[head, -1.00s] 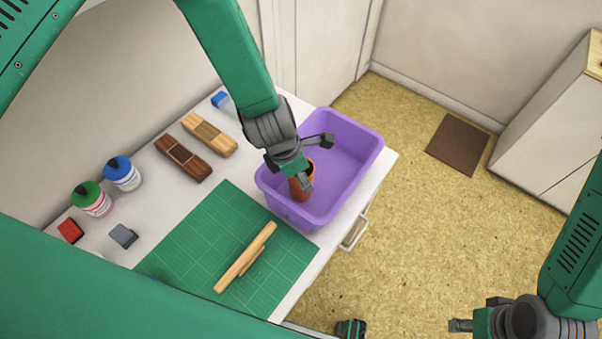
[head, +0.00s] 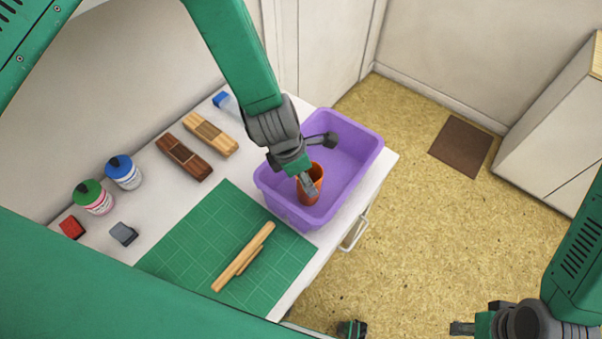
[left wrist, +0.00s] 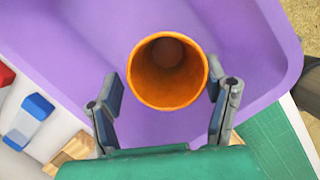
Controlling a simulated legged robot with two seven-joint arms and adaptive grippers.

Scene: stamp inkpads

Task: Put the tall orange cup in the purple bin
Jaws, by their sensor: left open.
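One finger hides part of the cup in the head view. My right gripper (head: 463,327) is at the lower right, away from the bin; its finger gap is unclear.
A green mat (head: 187,241) with wooden pieces (head: 243,257) lies left of the bin. Inkpads, a green-capped jar (head: 93,197), a blue-capped jar (head: 124,172) and wooden blocks (head: 184,156) stand on the white table. The bin sits near the table's right edge, beside open floor.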

